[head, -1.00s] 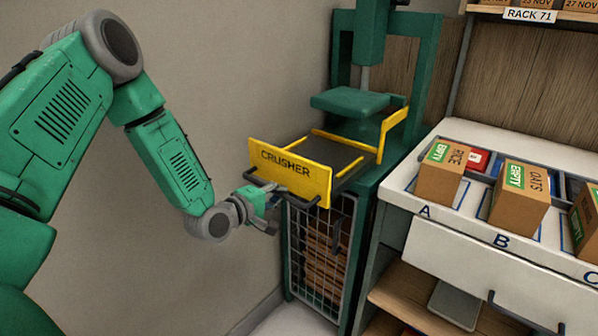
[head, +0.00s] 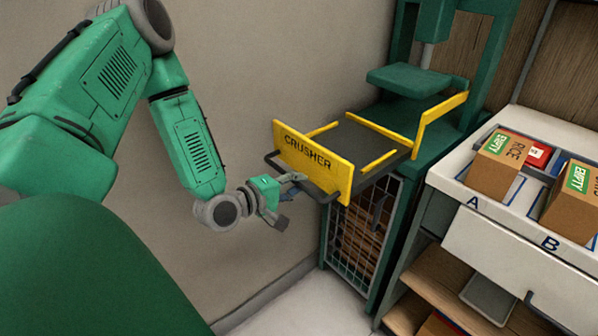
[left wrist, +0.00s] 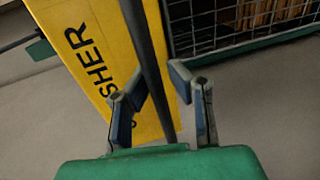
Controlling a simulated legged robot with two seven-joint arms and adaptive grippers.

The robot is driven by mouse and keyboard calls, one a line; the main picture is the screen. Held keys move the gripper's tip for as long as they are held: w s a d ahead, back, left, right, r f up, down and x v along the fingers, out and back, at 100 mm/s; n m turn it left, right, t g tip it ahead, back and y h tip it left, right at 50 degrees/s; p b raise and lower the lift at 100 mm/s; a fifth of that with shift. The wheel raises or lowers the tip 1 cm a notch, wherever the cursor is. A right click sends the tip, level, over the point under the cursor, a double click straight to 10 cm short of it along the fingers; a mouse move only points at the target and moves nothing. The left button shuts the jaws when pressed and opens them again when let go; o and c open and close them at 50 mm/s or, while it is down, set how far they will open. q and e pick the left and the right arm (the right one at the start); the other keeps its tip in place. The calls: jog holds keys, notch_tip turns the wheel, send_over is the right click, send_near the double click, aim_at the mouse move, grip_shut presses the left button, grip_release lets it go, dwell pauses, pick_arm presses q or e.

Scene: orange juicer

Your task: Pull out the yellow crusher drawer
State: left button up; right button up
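The yellow crusher drawer (head: 318,171), lettered CRUSHER on its front panel, sticks out of the green press. A dark bar handle (head: 328,194) runs along the front panel. My left gripper (head: 290,188) is at that handle, in front of the panel. In the left wrist view its two fingers (left wrist: 159,82) are spread, with the dark handle bar (left wrist: 152,62) running between them and a visible gap on each side. The yellow panel (left wrist: 85,45) lies behind the bar. My right gripper is not in view.
The green press plate (head: 415,80) hangs above the back of the drawer. A wire cage (head: 362,225) stands below it. At right is a white shelf counter (head: 510,272) with boxes (head: 497,165). Floor and wall at left are clear.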

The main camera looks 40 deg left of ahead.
pick_arm(q)
jog(key=shift+o, duration=0.8)
jog(key=shift+w, duration=0.1)
jog(key=shift+r, duration=0.1)
jog(key=v, duration=1.1)
jog(key=shift+s, duration=0.45)
